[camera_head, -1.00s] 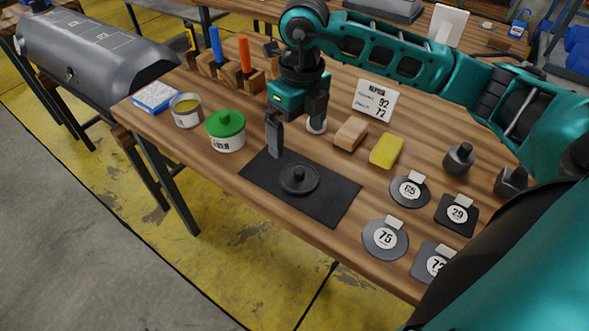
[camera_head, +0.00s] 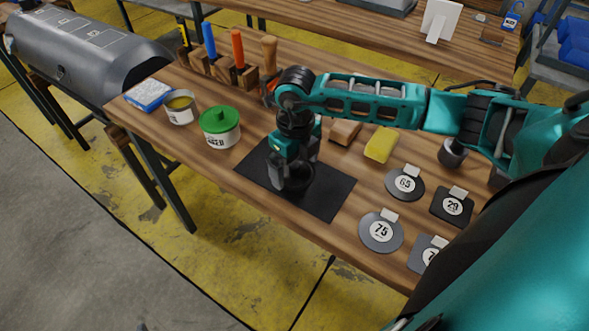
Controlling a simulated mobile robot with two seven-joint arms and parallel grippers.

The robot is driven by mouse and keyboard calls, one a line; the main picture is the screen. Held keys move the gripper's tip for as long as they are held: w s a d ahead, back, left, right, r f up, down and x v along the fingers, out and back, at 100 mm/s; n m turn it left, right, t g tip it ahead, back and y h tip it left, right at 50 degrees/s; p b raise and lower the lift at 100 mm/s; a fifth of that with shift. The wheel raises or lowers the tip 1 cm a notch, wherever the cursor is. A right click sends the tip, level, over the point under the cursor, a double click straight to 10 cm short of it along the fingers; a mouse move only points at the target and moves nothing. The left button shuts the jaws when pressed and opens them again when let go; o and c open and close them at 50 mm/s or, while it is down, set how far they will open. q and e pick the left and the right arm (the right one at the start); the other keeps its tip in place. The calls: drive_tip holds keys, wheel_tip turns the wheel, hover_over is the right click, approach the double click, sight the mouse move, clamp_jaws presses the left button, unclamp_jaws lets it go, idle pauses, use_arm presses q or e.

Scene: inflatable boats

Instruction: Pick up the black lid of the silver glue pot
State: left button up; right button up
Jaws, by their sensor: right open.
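The black round lid (camera_head: 306,181) lies on the dark mat (camera_head: 335,192) near the table's front edge. My right gripper (camera_head: 293,174) is open, pointing down at the lid, with its fingers around the middle of it. The fingers and wrist hide the lid's knob and much of its far side. I cannot tell whether the fingers touch the lid. The silver glue pot (camera_head: 181,109) stands open at the left, with yellow glue inside. My left gripper is not in view.
A green-lidded pot (camera_head: 220,130) stands left of the mat. Tools in wooden blocks (camera_head: 222,66) stand behind. A yellow sponge (camera_head: 381,145), a wooden block (camera_head: 344,132) and several numbered discs (camera_head: 381,231) lie to the right.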

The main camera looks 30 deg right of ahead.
drive_tip(key=shift+f, duration=0.25)
drive_tip(key=c, duration=0.7)
drive_tip(key=shift+o, duration=0.2)
drive_tip(key=shift+r, duration=0.15)
